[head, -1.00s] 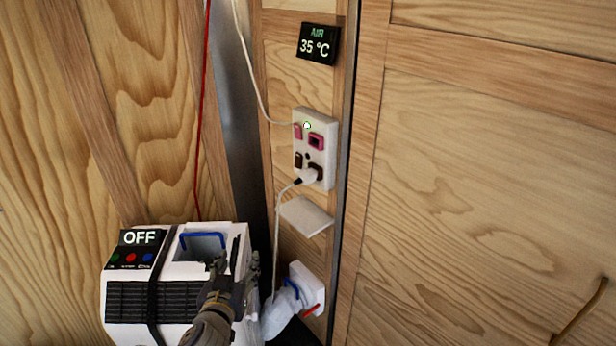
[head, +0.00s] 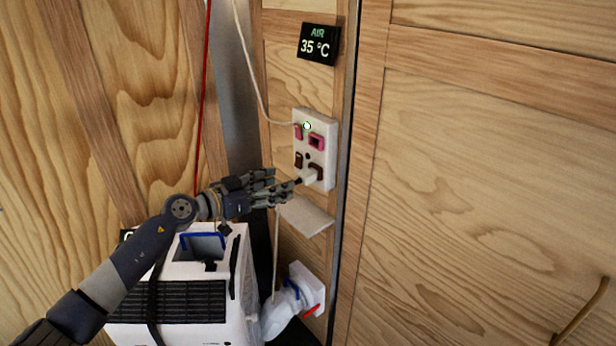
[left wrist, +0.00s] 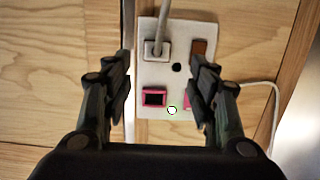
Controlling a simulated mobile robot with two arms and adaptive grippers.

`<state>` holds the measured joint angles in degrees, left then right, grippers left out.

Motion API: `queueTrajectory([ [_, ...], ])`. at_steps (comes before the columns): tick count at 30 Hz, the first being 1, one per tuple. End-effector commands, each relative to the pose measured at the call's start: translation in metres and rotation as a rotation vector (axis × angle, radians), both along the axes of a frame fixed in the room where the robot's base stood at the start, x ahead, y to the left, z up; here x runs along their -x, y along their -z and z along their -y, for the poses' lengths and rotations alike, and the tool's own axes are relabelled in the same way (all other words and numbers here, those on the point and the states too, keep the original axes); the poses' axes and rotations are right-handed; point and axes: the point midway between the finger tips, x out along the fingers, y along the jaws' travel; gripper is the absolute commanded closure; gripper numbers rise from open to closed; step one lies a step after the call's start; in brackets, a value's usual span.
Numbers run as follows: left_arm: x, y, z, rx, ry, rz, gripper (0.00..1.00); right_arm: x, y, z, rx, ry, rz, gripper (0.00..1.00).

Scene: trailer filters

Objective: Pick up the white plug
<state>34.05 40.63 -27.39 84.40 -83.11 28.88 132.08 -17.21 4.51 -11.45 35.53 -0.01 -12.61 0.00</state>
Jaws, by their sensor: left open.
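The white plug (head: 309,175) sits in the lower right socket of the white wall panel (head: 329,149). Its grey cord runs down from it. In the left wrist view, where the panel appears upside down, the plug (left wrist: 156,49) is at the upper left of the panel, with the cord coming out towards the top. My left gripper (head: 284,184) is just left of the plug. Its fingers (left wrist: 162,66) are spread, one to each side of the panel in the wrist view, with nothing between them held. The fingertips partly hide the cord in the head view. My right gripper is not in view.
A white shelf flap (head: 305,216) sticks out below the panel. A white unit (head: 190,270) with a black grille stands below my left arm. A display (head: 319,44) reading 35 °C hangs above. A thin white cable (head: 256,88) runs to the panel's upper left.

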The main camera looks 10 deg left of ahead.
Motion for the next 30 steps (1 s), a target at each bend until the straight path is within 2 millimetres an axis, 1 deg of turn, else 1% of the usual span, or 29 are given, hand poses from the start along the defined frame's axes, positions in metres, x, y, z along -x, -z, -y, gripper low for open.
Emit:
queueTrajectory([
  [1,-0.007,0.001,0.007,0.004,0.002,0.002,0.47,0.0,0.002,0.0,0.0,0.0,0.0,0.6],
  [3,-0.015,0.003,0.012,0.003,0.001,0.002,0.47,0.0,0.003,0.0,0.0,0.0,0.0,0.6],
  [11,-0.031,0.005,0.028,0.003,0.002,0.003,0.47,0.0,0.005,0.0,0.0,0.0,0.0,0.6],
  [15,-0.047,0.007,0.045,0.004,0.003,0.003,0.47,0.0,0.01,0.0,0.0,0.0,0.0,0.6],
  [18,-0.056,0.01,0.05,0.003,0.001,0.002,0.47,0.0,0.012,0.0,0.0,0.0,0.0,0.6],
  [22,-0.062,0.01,0.054,0.002,0.001,0.002,0.47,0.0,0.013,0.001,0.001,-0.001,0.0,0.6],
  [28,-0.062,0.01,0.054,0.001,0.001,0.003,0.47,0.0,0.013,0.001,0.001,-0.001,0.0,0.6],
  [29,-0.062,0.01,0.054,0.001,0.001,0.003,0.49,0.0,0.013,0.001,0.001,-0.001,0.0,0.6],
  [30,-0.062,0.01,0.054,0.001,0.001,0.003,0.58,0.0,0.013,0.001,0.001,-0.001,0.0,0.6],
])
